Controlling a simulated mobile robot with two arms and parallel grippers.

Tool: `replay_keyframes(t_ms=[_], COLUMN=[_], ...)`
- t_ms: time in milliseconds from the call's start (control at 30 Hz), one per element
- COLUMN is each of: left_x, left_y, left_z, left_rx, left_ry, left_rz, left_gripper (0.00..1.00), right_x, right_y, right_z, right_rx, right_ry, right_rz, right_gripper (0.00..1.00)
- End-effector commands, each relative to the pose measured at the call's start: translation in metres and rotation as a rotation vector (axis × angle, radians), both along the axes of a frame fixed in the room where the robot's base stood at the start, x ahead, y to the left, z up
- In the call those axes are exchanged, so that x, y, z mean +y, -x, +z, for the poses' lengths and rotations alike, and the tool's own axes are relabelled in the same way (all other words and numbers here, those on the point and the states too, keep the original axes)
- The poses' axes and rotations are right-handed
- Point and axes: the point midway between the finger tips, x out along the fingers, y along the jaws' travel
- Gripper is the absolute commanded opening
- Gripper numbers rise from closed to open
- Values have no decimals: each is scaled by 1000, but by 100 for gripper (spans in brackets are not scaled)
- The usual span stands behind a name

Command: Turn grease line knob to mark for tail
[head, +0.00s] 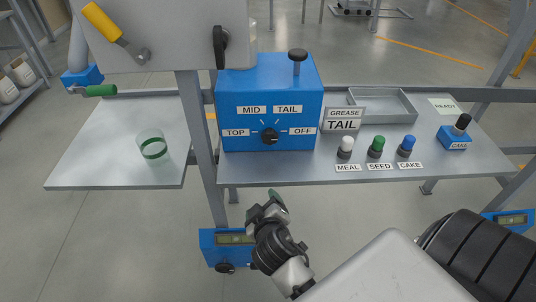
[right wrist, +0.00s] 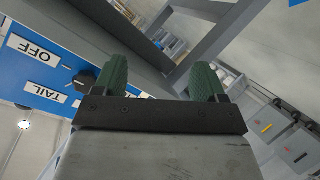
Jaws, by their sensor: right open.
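The grease line knob (head: 269,136) is a small dark knob low on the front of a blue box (head: 238,105). Labels TOP, MID, TAIL (head: 288,109) and OFF stand around it. I cannot tell surely which mark it points to. A sign (head: 343,119) beside the box reads GREASE TAIL. My right gripper (head: 277,197) is below the shelf edge, under the knob and apart from it. In the right wrist view its two green fingers (right wrist: 161,80) are spread with nothing between them. The dark knob (right wrist: 86,80) shows there left of the fingers. My left gripper is not in view.
White, green and blue buttons (head: 376,147), an empty grey tray (head: 383,105) and a blue CAKE box (head: 454,137) with a black knob stand to the right. A clear green-banded cup (head: 153,146) stands on the left shelf (head: 90,150). A grey post (head: 201,145) rises left of the blue box.

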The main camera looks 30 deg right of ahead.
Motion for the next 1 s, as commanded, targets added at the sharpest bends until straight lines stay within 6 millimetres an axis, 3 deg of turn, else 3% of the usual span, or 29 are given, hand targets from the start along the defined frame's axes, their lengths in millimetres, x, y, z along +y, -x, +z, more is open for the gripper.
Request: replay_keyframes(t_ms=[100, 200, 300, 467, 800, 1000], left_x=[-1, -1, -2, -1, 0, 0], left_y=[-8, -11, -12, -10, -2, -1], left_z=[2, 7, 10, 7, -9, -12], left_rx=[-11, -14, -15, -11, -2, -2], left_ry=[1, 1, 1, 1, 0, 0], left_rz=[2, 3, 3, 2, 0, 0], left_gripper=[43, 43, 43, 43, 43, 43], right_x=[-17, -22, -25, -31, -64, -77], right_y=[-2, -5, -6, -17, -71, -92], right_z=[58, 91, 108, 115, 115, 114], right_rx=[-170, -257, -304, -321, -318, -317], right_ry=[103, 186, 236, 257, 257, 254], right_rz=[-72, -95, -104, -103, -103, -102], right_gripper=[72, 72, 72, 72, 72, 72])
